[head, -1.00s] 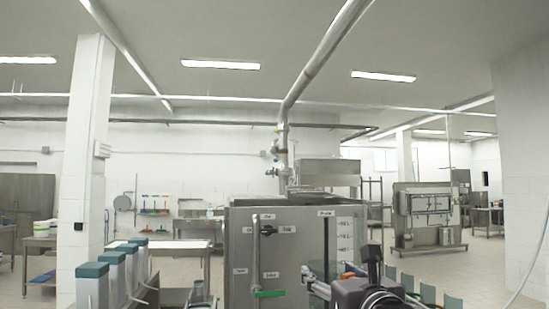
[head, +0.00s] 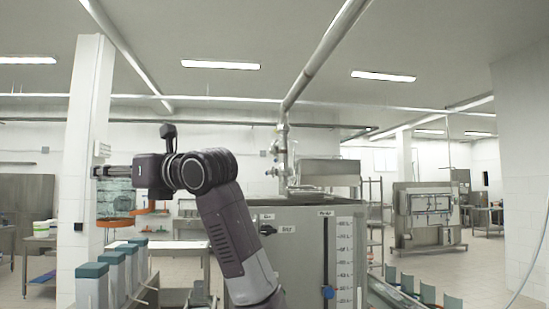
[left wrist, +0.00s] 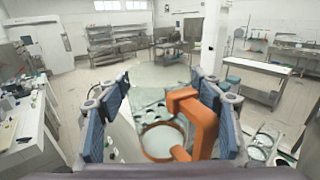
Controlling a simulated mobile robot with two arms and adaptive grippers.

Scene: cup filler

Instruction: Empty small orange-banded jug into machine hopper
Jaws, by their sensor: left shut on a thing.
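The small jug (head: 113,203) is clear with an orange band (head: 117,221) and an orange handle (head: 146,209). I cannot tell how full the jug is. The steel machine (head: 300,225) stands right of the jug, apart from it. Its hopper opening is not clearly visible. My right gripper is not in view.
My left arm covers part of the machine's front. Grey containers with green lids (head: 91,285) stand in a row at lower left. A vertical pipe (head: 283,155) rises behind the machine. A side table (head: 165,247) stands farther back. The air around the jug looks free.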

